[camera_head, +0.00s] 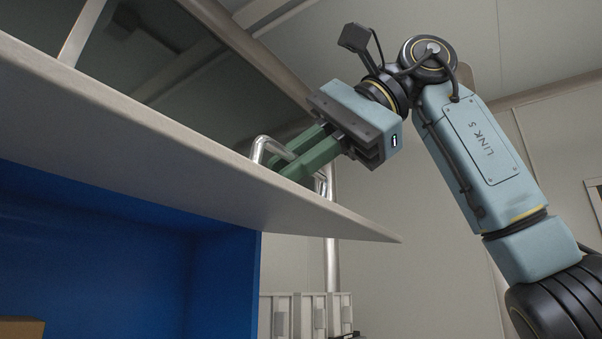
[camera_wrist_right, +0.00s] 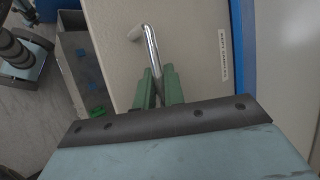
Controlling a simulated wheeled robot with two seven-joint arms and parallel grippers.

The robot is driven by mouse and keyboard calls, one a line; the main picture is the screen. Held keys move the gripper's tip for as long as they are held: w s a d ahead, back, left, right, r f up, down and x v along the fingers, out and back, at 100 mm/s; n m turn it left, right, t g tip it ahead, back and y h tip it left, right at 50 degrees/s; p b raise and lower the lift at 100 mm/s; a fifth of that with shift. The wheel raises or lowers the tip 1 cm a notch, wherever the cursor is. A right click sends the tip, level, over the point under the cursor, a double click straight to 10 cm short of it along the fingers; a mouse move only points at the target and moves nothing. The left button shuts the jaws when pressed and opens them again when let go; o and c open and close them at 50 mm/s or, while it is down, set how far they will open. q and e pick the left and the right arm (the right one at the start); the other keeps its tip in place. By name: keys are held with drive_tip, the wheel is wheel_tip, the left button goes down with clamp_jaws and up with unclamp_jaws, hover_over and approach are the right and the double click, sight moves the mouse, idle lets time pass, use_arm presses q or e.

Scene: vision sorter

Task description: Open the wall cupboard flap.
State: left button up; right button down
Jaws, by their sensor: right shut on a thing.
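The pale cupboard flap (camera_head: 130,140) stands raised and tilted in the head view, with the blue cupboard (camera_head: 215,270) inside showing below it. A bent metal bar handle (camera_head: 257,148) is fixed to the flap's outer face. My right gripper (camera_head: 290,160) has its green fingers shut on the handle. In the right wrist view, the handle (camera_wrist_right: 151,45) runs between the fingertips (camera_wrist_right: 157,80), over the flap face (camera_wrist_right: 195,50) with a small printed label (camera_wrist_right: 223,52). The fingers hide part of the handle. My left gripper is out of view.
A brown object (camera_head: 20,328) sits inside the cupboard at lower left. A light slatted unit (camera_head: 300,312) and a metal post (camera_head: 331,255) stand beyond the flap. In the right wrist view, a grey bin (camera_wrist_right: 72,55) lies left of the flap.

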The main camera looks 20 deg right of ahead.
drive_tip(key=shift+r, duration=0.3)
drive_tip(key=c, duration=1.5)
unclamp_jaws()
drive_tip(key=v, duration=0.7)
drive_tip(key=shift+d+r, duration=0.2)
